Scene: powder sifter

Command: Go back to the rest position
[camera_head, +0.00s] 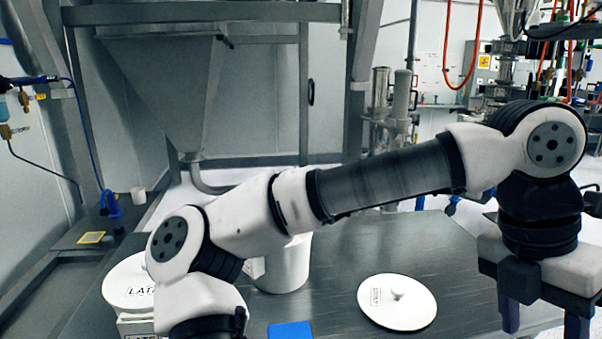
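My gripper (543,318) hangs at the right end of my arm, pointing down. Its two dark blue fingers stand apart, with nothing visible between them; the bottom edge of the picture may cut off the tips. It is to the right of a white round lid (408,312) with a knob and label, which lies on the dark table (345,262). A white container (286,270) stands behind my arm, its top partly hidden. At the left, a white lidded container (125,290) with a "LATE" label is partly hidden by my arm.
A blue square (290,331) lies at the table's front. A large grey hopper (160,85) with a metal frame stands behind at left. A yellow square (91,238) and a small white cup (138,196) are on the left side surface. The table around the loose lid is clear.

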